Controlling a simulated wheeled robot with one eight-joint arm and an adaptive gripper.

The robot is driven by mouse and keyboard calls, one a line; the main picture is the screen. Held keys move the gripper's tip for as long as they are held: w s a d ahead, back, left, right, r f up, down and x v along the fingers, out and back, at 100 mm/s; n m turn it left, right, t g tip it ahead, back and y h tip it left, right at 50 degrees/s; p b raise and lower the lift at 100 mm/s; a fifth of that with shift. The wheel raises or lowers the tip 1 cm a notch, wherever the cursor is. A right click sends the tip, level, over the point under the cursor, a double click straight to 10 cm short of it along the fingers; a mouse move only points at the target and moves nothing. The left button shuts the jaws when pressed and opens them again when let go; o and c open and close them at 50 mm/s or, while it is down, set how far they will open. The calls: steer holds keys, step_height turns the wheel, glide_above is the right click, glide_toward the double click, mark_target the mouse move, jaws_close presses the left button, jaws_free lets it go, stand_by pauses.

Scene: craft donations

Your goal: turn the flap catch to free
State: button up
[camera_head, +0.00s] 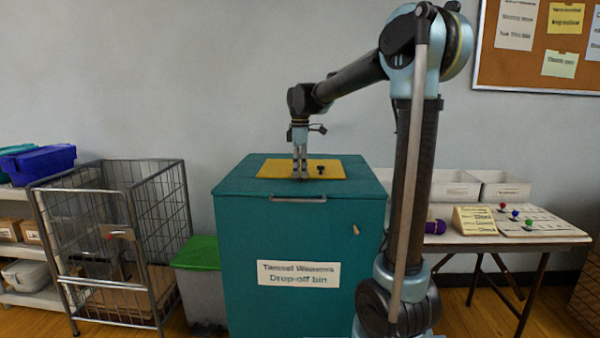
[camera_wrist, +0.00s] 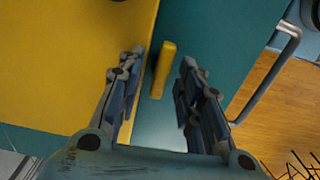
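The yellow flap (camera_head: 272,168) lies in the teal top of the drop-off bin (camera_head: 250,216). In the wrist view, the flap (camera_wrist: 65,60) fills the left side. The flap catch (camera_wrist: 164,70), a small yellow bar, appears over the teal top just beside the flap's edge, roughly parallel to it. My gripper (camera_head: 300,177) points down near the flap's front edge. In the wrist view, my gripper (camera_wrist: 160,78) is open, with the catch between its fingers and gaps on both sides. In the head view, the catch cannot be made out near my fingers.
A black knob (camera_head: 320,169) stands on the flap, right of my gripper. A metal handle (camera_head: 298,199) runs along the bin's front edge. A wire cart (camera_head: 160,210) and a green-lidded container (camera_head: 197,253) stand left; a table (camera_head: 470,242) with trays stands right.

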step_height(320, 180, up, 11)
steer(key=shift+r, duration=0.2)
stand_by(0.3)
steer(key=s+d+f+m+t, duration=0.1)
steer(key=s+d+f+m, duration=0.5)
steer(key=s+d+f, duration=0.5)
steer(key=s+d+f+m+t, duration=0.1)
steer(key=s+d+f+m, duration=0.7)
steer(key=s, duration=0.5)
steer(key=s+d+f+m, duration=0.1)
steer(key=s+f, duration=0.3)
steer(key=f, duration=0.2)
steer(key=s+d+f+m, duration=0.1)
steer(key=s+f+m, duration=0.1)
steer(key=s+f, duration=0.2)
step_height(320, 180, down, 3)
steer(key=shift+s+m, duration=0.2)
steer(key=shift+m, duration=0.1)
steer(key=shift+d, duration=0.1)
steer(key=shift+w+f, duration=0.2)
steer(key=shift+w, duration=0.3)
